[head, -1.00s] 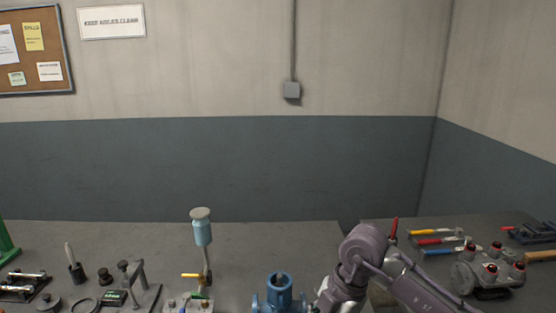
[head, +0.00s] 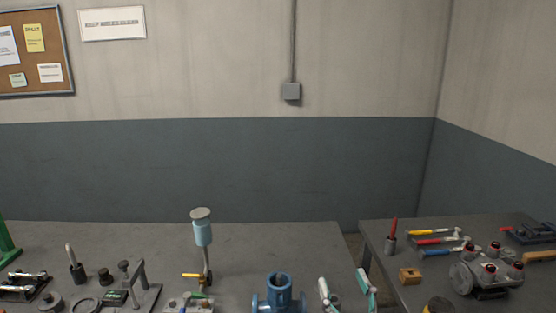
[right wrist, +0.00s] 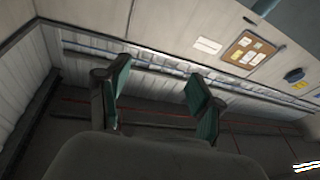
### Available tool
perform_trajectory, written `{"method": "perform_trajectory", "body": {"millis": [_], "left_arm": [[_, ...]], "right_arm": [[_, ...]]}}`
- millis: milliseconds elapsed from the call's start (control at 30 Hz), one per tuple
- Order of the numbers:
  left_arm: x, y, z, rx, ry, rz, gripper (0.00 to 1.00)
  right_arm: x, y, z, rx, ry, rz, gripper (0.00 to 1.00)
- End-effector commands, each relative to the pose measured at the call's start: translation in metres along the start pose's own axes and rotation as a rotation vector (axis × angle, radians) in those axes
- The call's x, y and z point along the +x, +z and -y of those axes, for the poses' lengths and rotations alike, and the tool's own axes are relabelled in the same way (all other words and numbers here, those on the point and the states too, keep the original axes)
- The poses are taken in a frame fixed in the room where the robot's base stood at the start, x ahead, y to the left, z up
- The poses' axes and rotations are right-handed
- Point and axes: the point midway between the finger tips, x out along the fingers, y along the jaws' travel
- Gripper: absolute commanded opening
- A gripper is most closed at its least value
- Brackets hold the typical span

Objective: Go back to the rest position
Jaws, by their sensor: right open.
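My right gripper (head: 346,289) shows at the bottom edge of the head view, its two teal-padded fingers pointing up and spread apart. It appears in front of the gap between the two tables, right of a blue flanged pipe part (head: 279,293). In the right wrist view the gripper (right wrist: 158,98) is open with nothing between its fingers; only walls and floor show beyond. My left gripper is in no view.
The left table (head: 300,245) carries a blue cup-like piece on a stand (head: 203,232) and several small fixtures. The right table (head: 385,228) holds several hand tools, a small wooden block (head: 410,276) and a grey housing with red-topped parts (head: 487,272). The left table's back strip is clear.

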Motion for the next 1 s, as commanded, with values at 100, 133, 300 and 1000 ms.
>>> {"method": "perform_trajectory", "body": {"millis": [100, 133, 300, 1000], "left_arm": [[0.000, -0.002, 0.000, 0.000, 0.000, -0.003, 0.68], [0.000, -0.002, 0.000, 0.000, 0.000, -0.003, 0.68], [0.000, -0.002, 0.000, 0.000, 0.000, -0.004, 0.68], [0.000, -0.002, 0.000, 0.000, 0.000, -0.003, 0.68]], "right_arm": [[-0.049, 0.073, -0.034, 0.030, 0.155, 0.349, 0.66], [-0.064, 0.089, -0.039, 0.034, 0.177, 0.437, 0.66], [-0.153, 0.157, -0.044, 0.045, 0.202, 0.869, 0.66], [-0.325, 0.248, -0.004, 0.076, -0.030, 1.542, 0.66]]}}
